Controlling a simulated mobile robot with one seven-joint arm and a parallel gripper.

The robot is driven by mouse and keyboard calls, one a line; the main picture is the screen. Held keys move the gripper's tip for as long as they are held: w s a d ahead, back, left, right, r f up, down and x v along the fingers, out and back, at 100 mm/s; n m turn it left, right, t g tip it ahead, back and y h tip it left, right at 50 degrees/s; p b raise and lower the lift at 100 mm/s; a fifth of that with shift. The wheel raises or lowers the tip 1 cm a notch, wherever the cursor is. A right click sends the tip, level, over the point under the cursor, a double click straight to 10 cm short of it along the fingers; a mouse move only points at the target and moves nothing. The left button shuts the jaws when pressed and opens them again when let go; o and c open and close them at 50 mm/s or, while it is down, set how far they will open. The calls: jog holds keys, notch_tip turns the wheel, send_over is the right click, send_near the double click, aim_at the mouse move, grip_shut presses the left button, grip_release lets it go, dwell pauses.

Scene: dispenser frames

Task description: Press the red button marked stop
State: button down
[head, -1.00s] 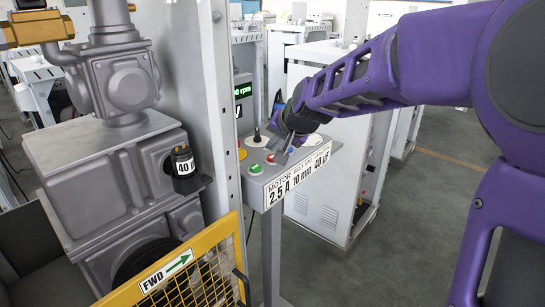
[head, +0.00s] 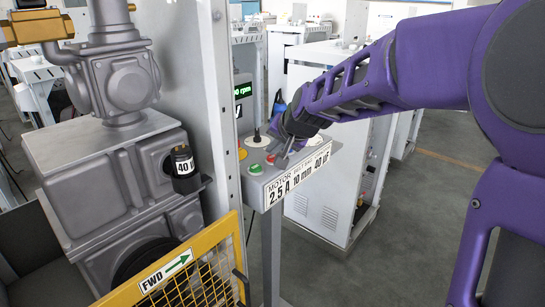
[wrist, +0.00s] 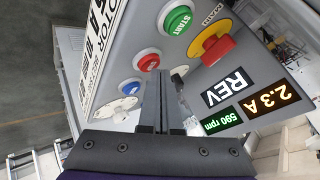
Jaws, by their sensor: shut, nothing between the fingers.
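The control box (head: 262,186) stands on a post, with a sloped button panel. A small red button (wrist: 147,62) sits between the green START button (wrist: 176,20) and a blue button (wrist: 131,87) in the wrist view. Any word beside the red button cannot be read. The red button (head: 270,158) also shows small in the head view, behind the green one. My gripper (wrist: 161,76) is shut and empty, its fingertips over the panel just beside the red button. Whether they touch the panel cannot be told. In the head view my gripper (head: 282,160) points down at the panel.
Displays there read REV, 590 rpm and 2.3 A. A white post (head: 215,110) and yellow guard (head: 190,268) stand left of the box.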

jog(key=shift+f, duration=0.4)
dwell(0.4)
jog(key=shift+r, duration=0.1)
jog(key=shift+r+p, duration=0.6)
jog(key=shift+r, duration=0.2)
jog(key=shift+r+p, duration=1.75)
jog(key=shift+r, duration=0.75)
